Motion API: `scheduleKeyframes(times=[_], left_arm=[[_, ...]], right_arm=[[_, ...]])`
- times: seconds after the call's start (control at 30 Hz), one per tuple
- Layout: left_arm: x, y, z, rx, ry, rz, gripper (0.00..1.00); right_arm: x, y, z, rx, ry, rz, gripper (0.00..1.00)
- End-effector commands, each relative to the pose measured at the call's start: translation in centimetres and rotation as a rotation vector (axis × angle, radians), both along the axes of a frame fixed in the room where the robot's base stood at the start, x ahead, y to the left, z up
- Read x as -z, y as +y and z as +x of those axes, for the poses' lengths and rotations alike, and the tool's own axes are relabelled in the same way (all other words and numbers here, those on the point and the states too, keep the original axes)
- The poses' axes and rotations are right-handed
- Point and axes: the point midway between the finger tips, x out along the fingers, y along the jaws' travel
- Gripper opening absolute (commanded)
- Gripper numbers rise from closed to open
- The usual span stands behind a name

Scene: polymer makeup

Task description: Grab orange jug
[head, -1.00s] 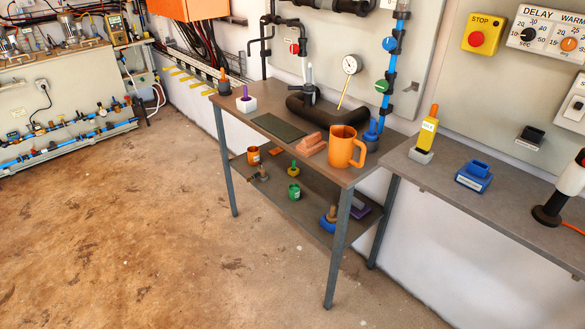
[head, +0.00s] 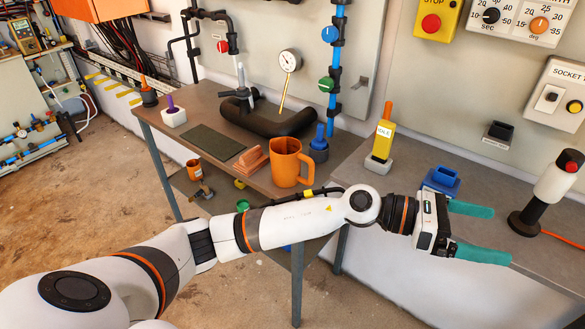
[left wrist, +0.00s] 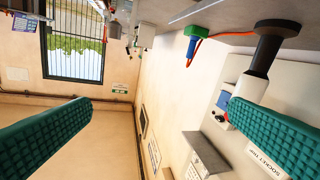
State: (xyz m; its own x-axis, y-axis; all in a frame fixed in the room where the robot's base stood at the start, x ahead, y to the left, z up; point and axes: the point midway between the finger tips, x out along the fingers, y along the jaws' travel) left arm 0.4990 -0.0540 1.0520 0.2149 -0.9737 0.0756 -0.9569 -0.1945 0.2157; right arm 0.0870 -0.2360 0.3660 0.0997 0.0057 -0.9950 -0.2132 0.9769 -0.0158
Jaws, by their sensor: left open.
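The orange jug (head: 287,163) stands upright near the front right corner of the brown table, its handle toward the right. My left arm reaches across the picture below and in front of it. My left gripper (head: 481,231) has teal fingers spread apart, with nothing between them. It is to the right of the jug, by the front of the grey bench, pointing right and away from the jug. In the left wrist view the two fingers (left wrist: 150,125) are wide apart and the jug does not show. My right gripper is not in view.
Beside the jug are orange blocks (head: 251,162), a dark pipe (head: 270,121) and a blue-topped holder (head: 319,146).

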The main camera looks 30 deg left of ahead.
Motion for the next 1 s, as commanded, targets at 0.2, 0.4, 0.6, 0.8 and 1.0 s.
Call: scheduleKeyframes(times=[0.2, 0.4, 0.6, 0.8, 1.0], left_arm=[[7.1, 8.0, 4.8, 0.274, -0.475, 0.857, 0.99], [5.9, 24.9, 10.2, 0.464, -0.525, 1.581, 0.99], [0.2, 36.7, 10.8, 0.555, -0.348, 1.97, 0.99], [-0.8, 40.4, 10.3, 0.584, -0.261, 2.063, 0.99], [2.4, 41.6, 10.6, 0.587, -0.259, 2.062, 0.99]], right_arm=[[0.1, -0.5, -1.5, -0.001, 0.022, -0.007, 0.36], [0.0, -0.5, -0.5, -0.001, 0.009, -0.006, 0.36], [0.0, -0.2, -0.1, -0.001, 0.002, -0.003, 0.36], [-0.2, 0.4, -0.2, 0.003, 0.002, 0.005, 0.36], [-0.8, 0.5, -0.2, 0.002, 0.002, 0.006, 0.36]])
